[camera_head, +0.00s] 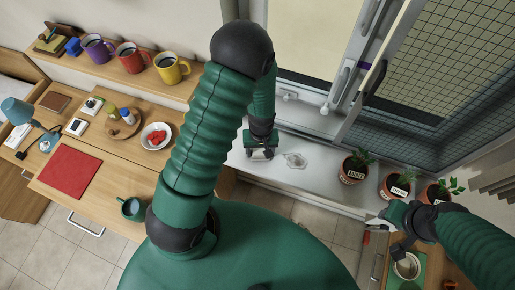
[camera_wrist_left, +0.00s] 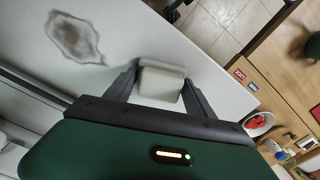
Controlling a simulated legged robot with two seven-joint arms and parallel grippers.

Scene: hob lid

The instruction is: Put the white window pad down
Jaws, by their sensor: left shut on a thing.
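The white window pad (camera_wrist_left: 160,82) sits between the two dark fingers of my left gripper (camera_wrist_left: 158,90) in the left wrist view. The gripper is shut on it. In the head view my left gripper (camera_head: 260,152) is low over the left part of the white window sill (camera_head: 325,178). I cannot tell whether the pad touches the sill. The pad is mostly hidden by the gripper in the head view. My right gripper (camera_head: 388,219) is at the right, near the plant pots, and its finger opening is unclear.
A grey smudge-like patch (camera_head: 295,160) lies on the sill just right of my left gripper. Several potted plants, one in a labelled pot (camera_head: 354,168), stand further right. The open window frame (camera_head: 365,75) rises behind. A wooden desk with a bowl (camera_head: 156,135) is at the left.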

